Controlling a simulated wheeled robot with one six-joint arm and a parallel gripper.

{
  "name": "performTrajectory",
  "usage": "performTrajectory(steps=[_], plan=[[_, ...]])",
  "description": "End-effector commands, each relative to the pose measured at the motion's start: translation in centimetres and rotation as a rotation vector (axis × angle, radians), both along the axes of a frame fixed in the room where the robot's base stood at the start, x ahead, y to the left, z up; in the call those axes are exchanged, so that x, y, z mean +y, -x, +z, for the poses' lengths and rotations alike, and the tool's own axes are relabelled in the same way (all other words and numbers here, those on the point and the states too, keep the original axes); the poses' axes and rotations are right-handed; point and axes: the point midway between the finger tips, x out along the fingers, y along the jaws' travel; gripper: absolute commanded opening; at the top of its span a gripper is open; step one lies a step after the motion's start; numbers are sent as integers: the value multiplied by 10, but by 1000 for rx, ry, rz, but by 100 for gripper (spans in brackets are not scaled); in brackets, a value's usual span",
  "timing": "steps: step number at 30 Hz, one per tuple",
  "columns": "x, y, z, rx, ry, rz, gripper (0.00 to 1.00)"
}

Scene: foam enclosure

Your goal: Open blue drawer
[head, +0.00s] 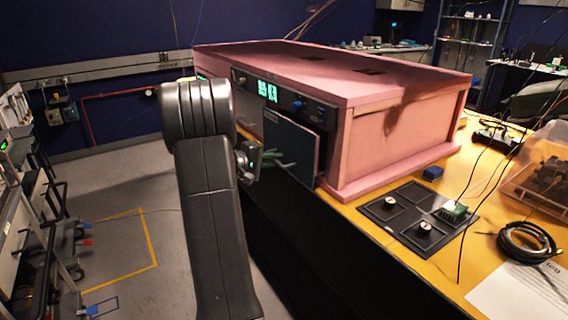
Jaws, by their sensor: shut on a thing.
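The pink foam enclosure (405,135) stands on the yellow bench top. On its front, a blue-grey drawer front (296,138) stands out from the face, with a dark gap along its right edge. A pale handle shows low on this front. My gripper (276,160) is at the handle and appears shut on it. My dark arm hides much of the gripper and the left part of the enclosure front.
Above the drawer front is a control strip with a green display (268,90) and a blue knob (322,108). A black plate (400,235), a coiled cable (528,242) and a clear bin (540,165) lie on the bench at right.

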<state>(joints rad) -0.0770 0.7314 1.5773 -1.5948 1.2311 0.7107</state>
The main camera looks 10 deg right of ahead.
Motion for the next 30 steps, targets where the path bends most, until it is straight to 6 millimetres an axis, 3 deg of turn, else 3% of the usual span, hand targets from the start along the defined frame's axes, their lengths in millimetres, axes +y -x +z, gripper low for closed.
performTrajectory(steps=[6, 15, 22, 30], plan=[[54, 18, -6, -2, -1, 6, 0], [113, 40, -4, 1, -1, 3, 0], [138, 50, -2, 2, 0, 2, 0], [146, 53, -1, 1, -1, -1, 0]])
